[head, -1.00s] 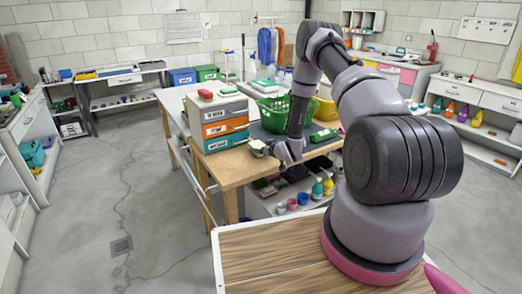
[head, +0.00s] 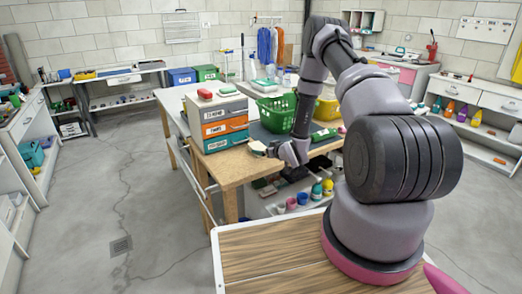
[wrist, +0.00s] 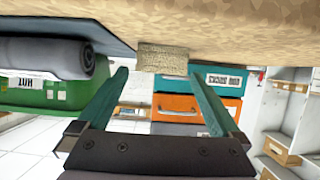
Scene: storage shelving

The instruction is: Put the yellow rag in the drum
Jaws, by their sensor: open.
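My gripper (wrist: 156,76) is open, with two teal fingers apart in the wrist view, which looks upside down. A small tan, rough-textured block (wrist: 163,57) lies on the wooden tabletop (wrist: 220,25), just beyond and between the fingertips. I cannot tell whether it is the yellow rag. In the head view my gripper (head: 265,149) is low at the table's front edge, right of the drawer stack, with a pale beige thing (head: 257,147) at its tips. I cannot make out a drum for certain; a yellow container (head: 326,110) stands behind my arm, partly hidden.
A drawer stack (head: 219,122) with grey, orange and teal fronts stands left of my gripper. A green basket (head: 272,112) stands behind it on a dark mat. Bottles and cups (head: 303,197) sit on the shelf below. The floor (head: 130,200) left of the table is clear.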

